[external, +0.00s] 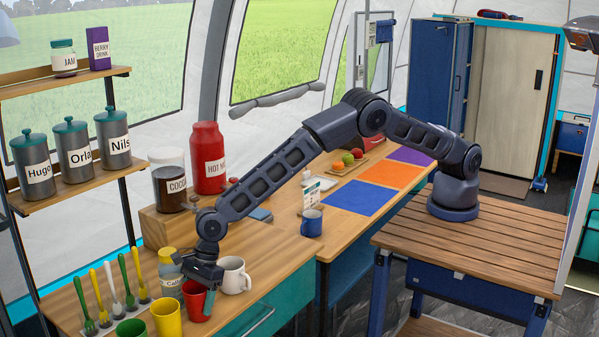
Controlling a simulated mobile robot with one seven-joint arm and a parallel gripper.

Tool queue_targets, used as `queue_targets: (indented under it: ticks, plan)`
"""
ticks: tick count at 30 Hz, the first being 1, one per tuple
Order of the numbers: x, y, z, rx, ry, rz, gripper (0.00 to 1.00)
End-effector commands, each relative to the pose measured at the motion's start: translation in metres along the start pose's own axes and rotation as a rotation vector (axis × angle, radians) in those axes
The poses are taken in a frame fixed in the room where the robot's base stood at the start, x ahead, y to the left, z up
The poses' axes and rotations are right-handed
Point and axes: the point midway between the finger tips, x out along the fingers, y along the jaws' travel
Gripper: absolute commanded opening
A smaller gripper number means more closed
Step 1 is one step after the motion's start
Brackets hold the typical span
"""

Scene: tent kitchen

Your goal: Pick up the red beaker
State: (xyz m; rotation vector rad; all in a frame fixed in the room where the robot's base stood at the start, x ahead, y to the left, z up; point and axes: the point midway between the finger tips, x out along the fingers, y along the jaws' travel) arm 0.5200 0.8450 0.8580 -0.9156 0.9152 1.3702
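The red beaker (196,305) stands upright near the front edge of the wooden counter, between a yellow beaker and a white mug. My gripper (204,281) points down at the red beaker's rim and overlaps its upper part in the picture. The fingers are dark and small and partly merge with the rim. I cannot tell whether they touch the beaker or how far apart they are.
Close by stand the yellow beaker (166,318), a green beaker (131,328), the white mug (235,277) and a yellow-capped bottle (170,275). A blue mug (311,223) stands further right. Counter (262,252) is clear between the mugs.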

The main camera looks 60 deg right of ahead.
Motion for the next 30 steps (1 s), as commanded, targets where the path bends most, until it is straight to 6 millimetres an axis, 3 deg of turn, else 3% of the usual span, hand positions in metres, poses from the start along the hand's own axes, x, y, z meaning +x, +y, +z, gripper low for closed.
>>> queue_targets:
  ticks: [1, 3, 11, 16, 20, 30]
  plan:
    - [0.000, 0.000, 0.000, 0.000, 0.000, 0.000, 0.54]
    - [0.000, 0.000, 0.000, 0.000, 0.000, 0.000, 0.43]
    - [-0.001, 0.000, 0.001, 0.000, 0.000, 0.000, 0.42]
    - [-0.013, 0.000, 0.006, 0.000, -0.002, -0.001, 0.42]
    - [-0.035, 0.000, 0.015, 0.000, -0.003, -0.001, 0.42]
    - [-0.116, 0.000, 0.049, -0.001, -0.004, -0.001, 0.42]
